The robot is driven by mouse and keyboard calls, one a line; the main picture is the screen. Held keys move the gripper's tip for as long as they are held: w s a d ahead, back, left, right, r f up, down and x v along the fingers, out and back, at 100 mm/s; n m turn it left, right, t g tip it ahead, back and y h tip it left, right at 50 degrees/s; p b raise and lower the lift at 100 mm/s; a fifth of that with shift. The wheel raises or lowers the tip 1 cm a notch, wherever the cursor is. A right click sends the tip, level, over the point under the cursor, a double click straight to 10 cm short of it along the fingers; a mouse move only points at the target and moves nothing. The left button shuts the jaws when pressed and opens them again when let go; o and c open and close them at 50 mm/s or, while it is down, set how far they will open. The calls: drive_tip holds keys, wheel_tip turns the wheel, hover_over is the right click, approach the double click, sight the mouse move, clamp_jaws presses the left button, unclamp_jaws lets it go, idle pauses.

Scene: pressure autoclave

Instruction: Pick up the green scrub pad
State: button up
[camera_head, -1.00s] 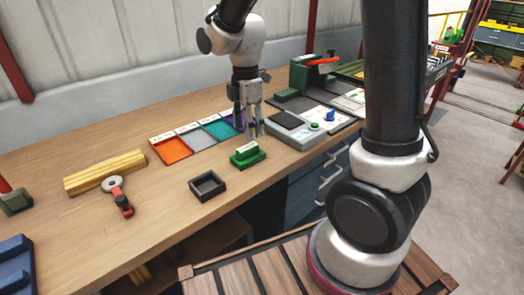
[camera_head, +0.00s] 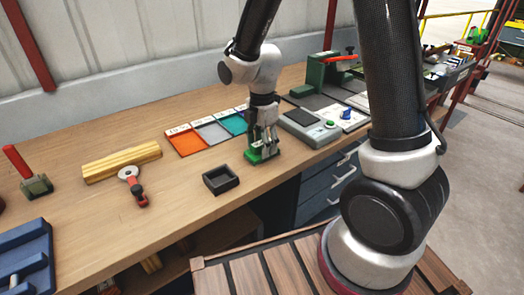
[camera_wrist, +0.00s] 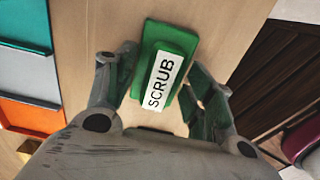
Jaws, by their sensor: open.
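The green scrub pad (camera_wrist: 165,62) lies on the wooden bench, with a white label reading SCRUB on its top. In the head view the pad (camera_head: 258,156) is partly hidden behind my fingers. My gripper (camera_head: 264,148) points down right at the pad. In the wrist view my gripper (camera_wrist: 163,95) is open, with one finger on each side of the pad's near end. I cannot tell whether the fingers touch it.
A black open box (camera_head: 221,179) stands to the left of the pad. Orange, grey and teal trays (camera_head: 187,142) lie behind it. A grey device (camera_head: 308,130) with a blue knob beside it stands close on the right. The bench's front edge is near.

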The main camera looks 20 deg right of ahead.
drive_tip(key=c, duration=1.1)
wheel_tip(320, 180, up, 10)
drive_tip(key=shift+r, duration=0.1)
